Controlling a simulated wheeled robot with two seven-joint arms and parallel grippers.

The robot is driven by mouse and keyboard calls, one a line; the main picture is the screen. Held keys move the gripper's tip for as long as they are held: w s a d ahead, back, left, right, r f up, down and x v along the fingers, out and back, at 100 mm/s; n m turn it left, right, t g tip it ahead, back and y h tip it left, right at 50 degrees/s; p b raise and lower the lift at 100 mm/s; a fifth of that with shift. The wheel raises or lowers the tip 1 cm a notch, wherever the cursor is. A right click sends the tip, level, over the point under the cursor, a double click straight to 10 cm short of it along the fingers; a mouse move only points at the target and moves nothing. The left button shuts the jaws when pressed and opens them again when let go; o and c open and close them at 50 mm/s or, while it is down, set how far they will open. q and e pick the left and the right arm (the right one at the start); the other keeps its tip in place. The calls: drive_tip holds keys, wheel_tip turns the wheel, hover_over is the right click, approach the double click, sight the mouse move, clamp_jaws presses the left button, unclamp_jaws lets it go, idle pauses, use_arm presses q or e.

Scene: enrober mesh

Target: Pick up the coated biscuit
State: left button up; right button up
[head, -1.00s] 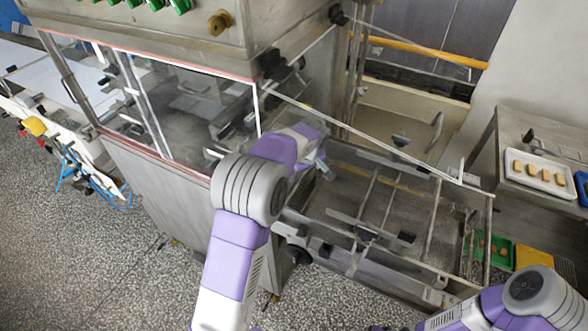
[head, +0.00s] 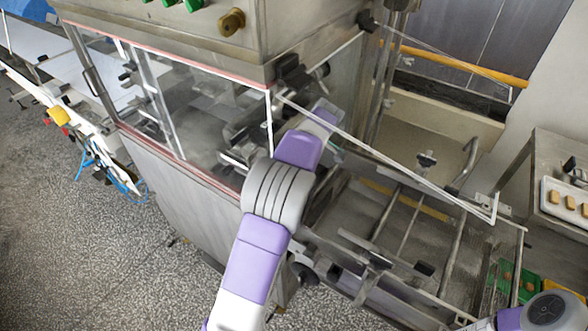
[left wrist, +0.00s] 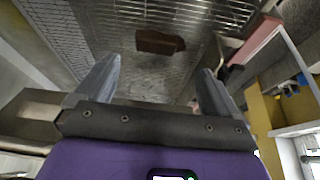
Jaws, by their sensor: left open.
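The coated biscuit (left wrist: 157,42) is a dark brown block lying on the wire mesh (left wrist: 95,20) in the left wrist view. My left gripper (left wrist: 159,66) is open, with one grey finger on each side of the picture. The biscuit sits beyond the fingertips, roughly between them, and nothing is held. In the head view my left arm reaches into the opening of the steel machine; its fingers and the biscuit are hidden there. Only part of my right arm shows at the bottom right corner; its gripper is out of view.
The machine's clear side panel (head: 205,110) and steel housing (head: 190,35) stand left of and above my left arm. An open steel frame with bars (head: 402,225) lies to its right. A white tray (head: 549,212) with several light biscuits stands at the right edge, above a green container (head: 507,272).

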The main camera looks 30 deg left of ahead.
use_arm(q)
drive_tip(key=x, duration=0.5)
drive_tip(key=b+x, duration=0.1)
drive_tip(key=x, duration=0.1)
drive_tip(key=shift+w+a+f, duration=0.1)
drive_tip(key=shift+w+f, duration=0.2)
drive_tip(key=shift+c, duration=0.2)
drive_tip(key=c, duration=0.9)
